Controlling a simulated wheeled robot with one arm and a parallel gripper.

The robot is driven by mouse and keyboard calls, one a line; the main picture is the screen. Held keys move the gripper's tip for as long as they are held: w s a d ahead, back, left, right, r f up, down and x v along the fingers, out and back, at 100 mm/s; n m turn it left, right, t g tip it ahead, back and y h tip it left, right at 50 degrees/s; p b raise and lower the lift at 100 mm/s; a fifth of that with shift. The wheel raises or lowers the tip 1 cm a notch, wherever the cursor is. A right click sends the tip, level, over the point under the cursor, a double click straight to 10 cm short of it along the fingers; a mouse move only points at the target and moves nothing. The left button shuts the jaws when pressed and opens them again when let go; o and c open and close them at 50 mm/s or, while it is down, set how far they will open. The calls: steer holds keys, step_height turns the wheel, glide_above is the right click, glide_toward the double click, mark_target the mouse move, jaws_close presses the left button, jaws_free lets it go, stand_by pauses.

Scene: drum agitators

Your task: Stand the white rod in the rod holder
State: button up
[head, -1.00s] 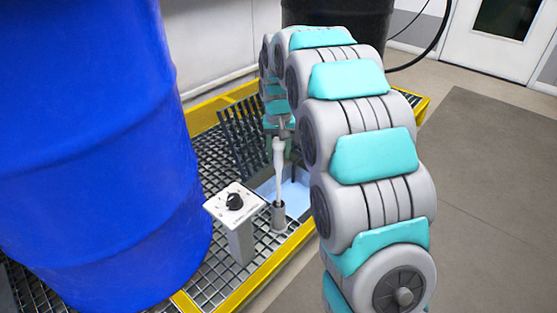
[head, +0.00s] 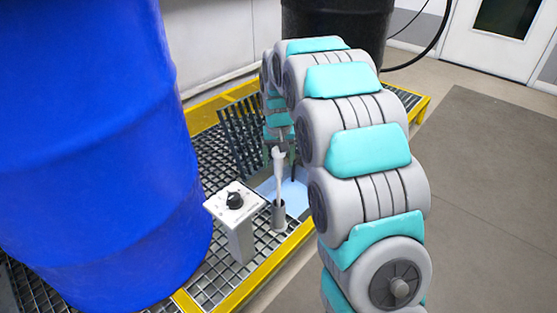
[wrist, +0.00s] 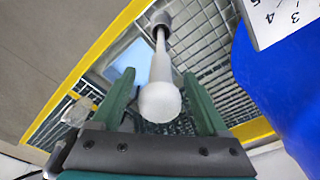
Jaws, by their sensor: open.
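The white rod (head: 279,172) stands nearly upright with its lower end in the grey rod holder (head: 278,214), a short cup on the grating. The wrist view looks down along the rod (wrist: 161,88), with its thick white end near me and its far end in the dark round holder (wrist: 161,19). My gripper (wrist: 165,92) is open. Its two green fingers stand on either side of the rod's thick end, with a gap visible on each side. In the head view my gripper (head: 279,136) is small and partly hidden by my arm, just above the rod's top.
A large blue drum (head: 90,150) stands left of the holder. A control box with a black knob (head: 233,202) is close beside the holder. A light-blue basin (head: 294,196) lies behind it. A yellow-edged grating (head: 258,273) surrounds these. A black drum (head: 338,25) stands at the back.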

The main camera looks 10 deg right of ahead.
steer(key=r, duration=0.4)
steer(key=s+r, duration=0.1)
steer(key=r, duration=0.6)
steer(key=shift+s+a+r+b, duration=0.1)
steer(key=shift+s+r+b, duration=0.05)
steer(key=shift+r+b, duration=0.2)
steer(key=shift+s+r, duration=0.15)
steer(key=shift+r, duration=0.05)
steer(key=s+f+n+g, duration=0.1)
steer(key=s+f, duration=0.2)
steer(key=s, duration=1.8)
steer(key=s+f+g, duration=0.2)
steer(key=s+f, duration=0.1)
steer(key=s, duration=1.8)
steer(key=shift+s+f+n, duration=0.15)
steer(key=shift+f+n, duration=0.05)
steer(key=shift+n, duration=0.2)
